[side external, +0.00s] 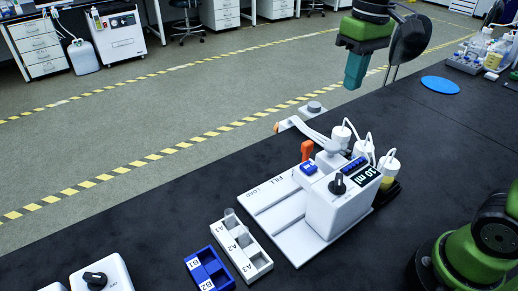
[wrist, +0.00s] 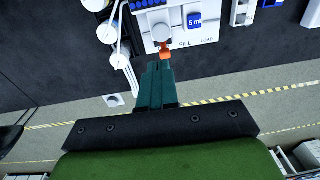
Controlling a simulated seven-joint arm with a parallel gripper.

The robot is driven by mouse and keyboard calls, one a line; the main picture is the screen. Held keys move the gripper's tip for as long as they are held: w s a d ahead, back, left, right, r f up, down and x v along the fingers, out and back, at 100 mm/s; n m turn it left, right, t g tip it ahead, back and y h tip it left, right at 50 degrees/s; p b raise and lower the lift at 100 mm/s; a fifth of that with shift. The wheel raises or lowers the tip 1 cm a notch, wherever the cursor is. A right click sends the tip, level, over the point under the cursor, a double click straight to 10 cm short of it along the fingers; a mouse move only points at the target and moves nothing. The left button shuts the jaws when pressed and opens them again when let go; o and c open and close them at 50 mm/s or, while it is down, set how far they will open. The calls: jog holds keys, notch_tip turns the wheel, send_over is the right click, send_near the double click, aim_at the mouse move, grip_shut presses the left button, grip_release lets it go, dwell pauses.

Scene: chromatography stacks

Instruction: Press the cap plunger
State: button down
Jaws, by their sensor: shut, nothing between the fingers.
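A white dispenser (side external: 330,207) with a "10 ml" display, black knob and white-capped bottles stands on the dark bench. A round grey cap (side external: 314,106) sits on a small white plate behind it; a similar plate and cap show in the wrist view (wrist: 112,100). I cannot tell for sure which part is the cap plunger. An orange piece (side external: 306,150) stands at the dispenser's back, and a pale lever arm (side external: 310,133) reaches left. My gripper (side external: 352,86) is shut and empty, above and apart from the dispenser and cap. Its teal fingers (wrist: 157,70) point toward an orange part (wrist: 166,50) in the wrist view.
A white rack (side external: 250,257) and a blue rack (side external: 208,268) stand at the front left. A second white unit with a black knob (side external: 95,279) is at the lower left. A blue disc (side external: 440,85) lies on the bench at right.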

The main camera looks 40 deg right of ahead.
aim_at(335, 145)
jog(key=shift+f, duration=0.15)
jog(key=f, duration=1.3)
jog(key=shift+w+a+f, duration=0.25)
jog(key=shift+a+f, duration=0.05)
jog(key=shift+f, duration=0.1)
jog(key=shift+f, duration=1.05)
notch_tip(335, 145, up, 14)
jog(key=shift+s+d+r, duration=0.2)
jog(key=shift+s+d, duration=0.05)
jog(key=shift+d, duration=0.05)
